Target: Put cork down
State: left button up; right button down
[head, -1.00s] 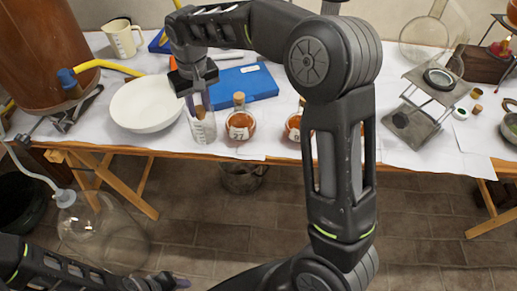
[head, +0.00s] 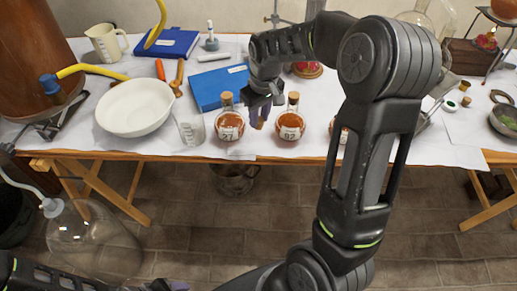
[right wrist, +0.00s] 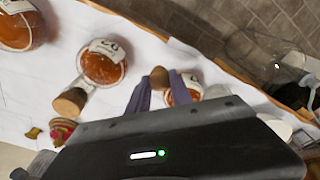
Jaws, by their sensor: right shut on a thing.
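A small brown cork (right wrist: 158,79) is pinched between the purple fingertips of my right gripper (right wrist: 163,92) in the right wrist view. In the head view my right gripper (head: 260,118) points down over the table, between two corked round flasks of orange stuff, flask 27 (head: 229,125) on its left and another flask (head: 290,128) on its right. The held cork is hard to make out there. My left gripper (head: 172,286) shows only in part at the bottom edge; its opening cannot be told.
A clear glass beaker (head: 189,133) stands left of flask 27, beside a white bowl (head: 134,108). A blue book (head: 216,88) lies behind the flasks. White-clothed table (head: 190,150) is bare along parts of the front edge.

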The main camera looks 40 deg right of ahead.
jog(key=shift+f+p, duration=0.4)
jog(key=shift+f, duration=2.7)
jog(key=shift+f, duration=1.9)
jog(key=shift+f, duration=0.1)
jog(key=c, duration=1.2)
grip_release()
jog(key=shift+o, duration=0.2)
